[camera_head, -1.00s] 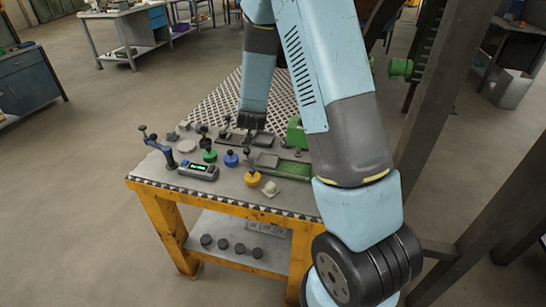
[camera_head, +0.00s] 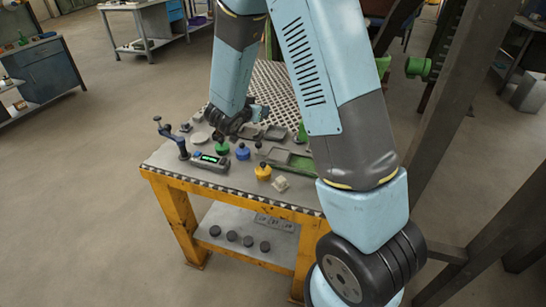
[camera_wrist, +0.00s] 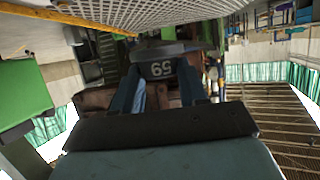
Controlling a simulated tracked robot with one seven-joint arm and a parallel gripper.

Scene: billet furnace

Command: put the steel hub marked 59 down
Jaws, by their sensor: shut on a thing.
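My gripper (camera_head: 232,122) hangs over the back left part of the workbench (camera_head: 290,208) in the head view. In the wrist view my gripper (camera_wrist: 160,88) is shut on the steel hub marked 59 (camera_wrist: 159,68). The hub is a dark grey piece between the two blue fingers, and its number reads upside down. In the head view the dark fingers make the hub hard to pick out. I cannot tell from it how high the hub is above the bench.
Green (camera_head: 221,149), blue (camera_head: 242,152) and yellow (camera_head: 263,172) knobbed pieces stand near the gripper. A dark post (camera_head: 455,120) stands right.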

